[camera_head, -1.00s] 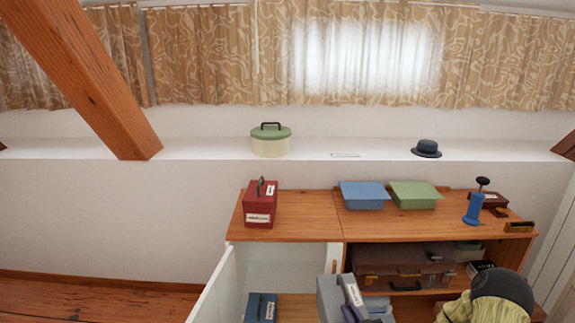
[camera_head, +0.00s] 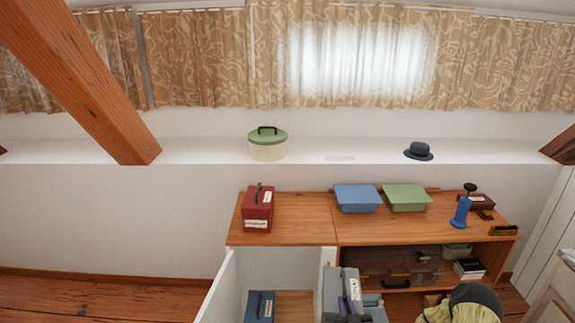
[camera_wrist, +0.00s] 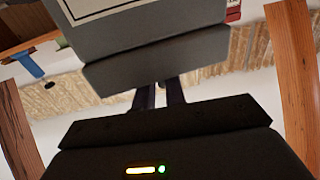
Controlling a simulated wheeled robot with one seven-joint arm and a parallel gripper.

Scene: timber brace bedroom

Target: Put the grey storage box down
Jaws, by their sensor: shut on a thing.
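The grey storage box (camera_wrist: 150,50) fills the upper middle of the wrist view, with part of a pale label on its side. My gripper (camera_wrist: 158,97) is shut on the box at its lower edge in that view. In the head view the grey storage box (camera_head: 332,290) is at the bottom centre, in front of the cabinet and cut off by the frame's edge. The exact grip point and the box's underside are hidden.
A wooden cabinet (camera_head: 300,228) bears a red box (camera_head: 257,212), a blue bin (camera_head: 357,198), a green bin (camera_head: 406,197) and a blue stamp-like tool (camera_head: 461,211). Its top has bare room between the red box and blue bin. A blue box (camera_head: 259,307) stands in the open left compartment.

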